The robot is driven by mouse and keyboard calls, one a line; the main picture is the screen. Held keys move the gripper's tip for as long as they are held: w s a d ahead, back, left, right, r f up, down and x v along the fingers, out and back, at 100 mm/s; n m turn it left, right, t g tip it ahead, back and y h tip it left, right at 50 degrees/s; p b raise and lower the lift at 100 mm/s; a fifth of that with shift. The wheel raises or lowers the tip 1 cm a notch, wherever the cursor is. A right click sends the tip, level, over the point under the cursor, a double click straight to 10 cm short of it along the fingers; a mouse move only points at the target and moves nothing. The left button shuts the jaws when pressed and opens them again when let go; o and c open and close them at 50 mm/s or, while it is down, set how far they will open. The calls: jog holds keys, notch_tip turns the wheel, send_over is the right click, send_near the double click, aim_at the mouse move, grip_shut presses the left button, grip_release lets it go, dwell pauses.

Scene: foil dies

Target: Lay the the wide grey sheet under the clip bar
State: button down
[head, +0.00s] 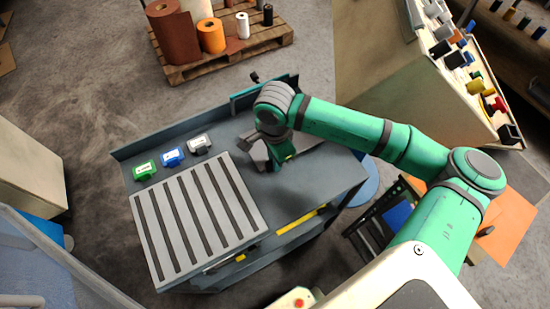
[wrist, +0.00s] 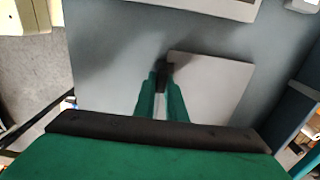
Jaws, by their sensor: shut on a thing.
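A flat grey sheet (wrist: 212,88) lies over the bench top in the wrist view. In the head view it is mostly hidden by my arm. My gripper (wrist: 165,72) is shut on the sheet's left edge in the wrist view; in the head view my gripper (head: 272,164) is low over the right half of the bench. A teal bar (head: 245,99) with a dark knob stands at the bench's back edge, behind my gripper; I cannot tell surely whether it is the clip bar.
A pale slatted panel (head: 163,225) covers the bench's left part. Green (head: 145,171), blue (head: 172,157) and grey (head: 199,144) labelled blocks stand behind it. A yellow strip (head: 300,220) lies along the front edge. A pallet (head: 258,42) with rolls stands behind the bench.

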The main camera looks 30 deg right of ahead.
jog(key=shift+w+f, duration=0.1)
jog(key=shift+f, duration=0.45)
dwell(0.4)
jog(key=c, duration=1.7)
grip_release()
jog(key=shift+r, duration=0.1)
notch_tip(320, 180, up, 11)
jog(key=shift+f, duration=0.2)
